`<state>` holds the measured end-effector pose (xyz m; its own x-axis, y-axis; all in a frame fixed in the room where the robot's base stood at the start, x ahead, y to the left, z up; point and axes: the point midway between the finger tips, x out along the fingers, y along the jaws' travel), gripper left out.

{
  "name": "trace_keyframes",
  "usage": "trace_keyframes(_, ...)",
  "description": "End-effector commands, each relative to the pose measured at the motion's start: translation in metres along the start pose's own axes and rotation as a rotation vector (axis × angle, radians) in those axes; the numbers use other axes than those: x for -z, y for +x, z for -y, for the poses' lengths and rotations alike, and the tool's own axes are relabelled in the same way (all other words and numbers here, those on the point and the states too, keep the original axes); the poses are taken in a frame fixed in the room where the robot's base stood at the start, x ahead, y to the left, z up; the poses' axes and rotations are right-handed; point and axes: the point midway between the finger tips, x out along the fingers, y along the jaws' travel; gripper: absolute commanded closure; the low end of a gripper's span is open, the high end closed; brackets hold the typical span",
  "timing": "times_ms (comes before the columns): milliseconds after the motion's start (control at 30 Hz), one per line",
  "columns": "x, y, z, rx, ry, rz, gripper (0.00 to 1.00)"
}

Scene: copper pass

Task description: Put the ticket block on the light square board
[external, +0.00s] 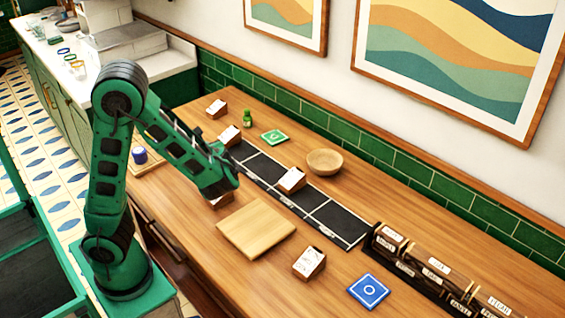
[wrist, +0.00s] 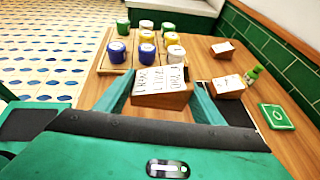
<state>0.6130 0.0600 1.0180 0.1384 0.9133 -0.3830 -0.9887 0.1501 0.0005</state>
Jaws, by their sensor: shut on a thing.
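My gripper (external: 224,190) is shut on a ticket block, a wooden wedge with a white written face. In the wrist view the ticket block (wrist: 161,85) sits between the two green fingers (wrist: 162,100). In the external view the block (external: 220,201) shows only partly below the gripper, which hides the rest. I cannot tell whether it touches the table. The light square board (external: 256,229) lies flat and bare on the table, just in front of and to the right of the gripper.
Similar blocks stand at the back (external: 216,108), on the black strip (external: 330,222), and right of the board (external: 309,262). A bowl (external: 324,161), green bottle (external: 247,118), green tile (external: 274,137), blue tile (external: 369,291) and dark labelled rack (external: 384,243) are around. Several cups (wrist: 146,53) stand on a tray.

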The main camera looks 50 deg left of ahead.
Motion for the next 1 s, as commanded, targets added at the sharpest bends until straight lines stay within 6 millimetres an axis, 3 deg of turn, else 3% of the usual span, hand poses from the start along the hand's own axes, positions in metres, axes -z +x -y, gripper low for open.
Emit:
trace_keyframes(300,0.017,-0.078,0.020,0.229,0.093,-0.001,0.62)
trace_keyframes(600,0.033,-0.147,0.023,0.434,0.177,-0.001,0.62)
trace_keyframes(800,0.041,-0.180,0.020,0.536,0.220,-0.002,0.62)
trace_keyframes(1000,0.045,-0.196,0.018,0.582,0.240,0.000,0.62)
